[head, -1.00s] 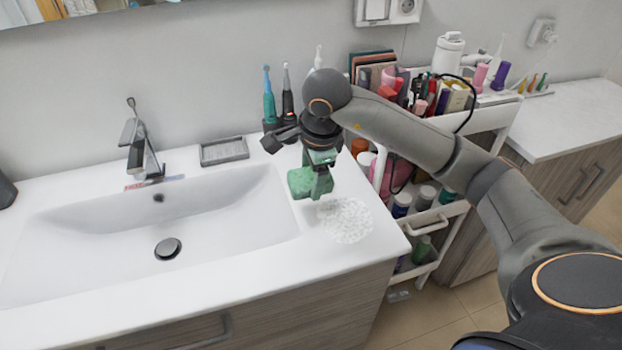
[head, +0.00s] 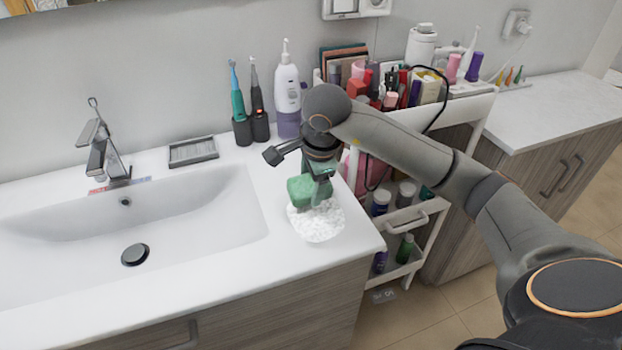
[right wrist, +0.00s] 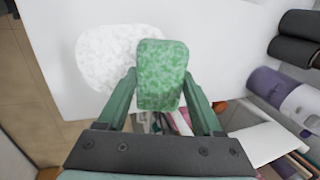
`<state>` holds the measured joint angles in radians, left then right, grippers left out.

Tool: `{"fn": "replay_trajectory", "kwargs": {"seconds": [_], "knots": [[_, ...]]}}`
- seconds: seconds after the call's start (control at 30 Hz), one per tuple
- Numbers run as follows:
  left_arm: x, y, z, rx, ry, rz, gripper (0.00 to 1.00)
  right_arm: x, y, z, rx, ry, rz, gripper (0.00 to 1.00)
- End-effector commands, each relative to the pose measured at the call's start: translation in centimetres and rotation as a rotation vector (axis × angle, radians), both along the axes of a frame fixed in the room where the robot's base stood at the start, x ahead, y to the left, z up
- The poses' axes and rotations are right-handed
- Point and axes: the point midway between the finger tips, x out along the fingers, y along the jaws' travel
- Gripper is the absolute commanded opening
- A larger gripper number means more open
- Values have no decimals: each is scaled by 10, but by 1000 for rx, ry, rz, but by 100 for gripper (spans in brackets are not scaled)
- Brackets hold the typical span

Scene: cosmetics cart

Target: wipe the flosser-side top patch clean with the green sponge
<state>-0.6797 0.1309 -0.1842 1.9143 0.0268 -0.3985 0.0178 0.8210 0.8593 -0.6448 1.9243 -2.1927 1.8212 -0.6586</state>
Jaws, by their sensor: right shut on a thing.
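The green sponge (head: 301,191) is held in my right gripper (head: 320,182), which is shut on it. In the right wrist view the sponge (right wrist: 162,75) sits between the two fingers of the gripper (right wrist: 160,95). The white foamy patch (head: 318,222) lies on the washstand top near its right front corner. In the head view the sponge is over the patch's back edge; I cannot tell whether it touches. The patch (right wrist: 103,55) also shows left of the sponge in the right wrist view. The purple-and-white flosser (head: 287,95) stands behind the gripper. My left gripper is out of view.
The sink basin (head: 140,220) lies left of the patch. Two toothbrushes in dark holders (head: 250,128) and a grey soap dish (head: 193,151) stand at the back. A loaded white cart (head: 440,207) stands close to the counter's right edge.

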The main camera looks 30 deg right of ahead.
Motion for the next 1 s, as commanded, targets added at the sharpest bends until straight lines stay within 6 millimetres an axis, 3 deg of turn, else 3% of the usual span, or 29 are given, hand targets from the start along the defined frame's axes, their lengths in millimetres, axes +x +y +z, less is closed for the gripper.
{"fn": "replay_trajectory", "kwargs": {"seconds": [0.07,0.6,1.0], "knots": [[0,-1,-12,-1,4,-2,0,0,0,-15,0,1,0,23],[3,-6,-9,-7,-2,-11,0,-63,15,-10,-2,0,2,23],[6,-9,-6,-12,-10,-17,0,-85,20,-9,-1,1,0,23]]}}
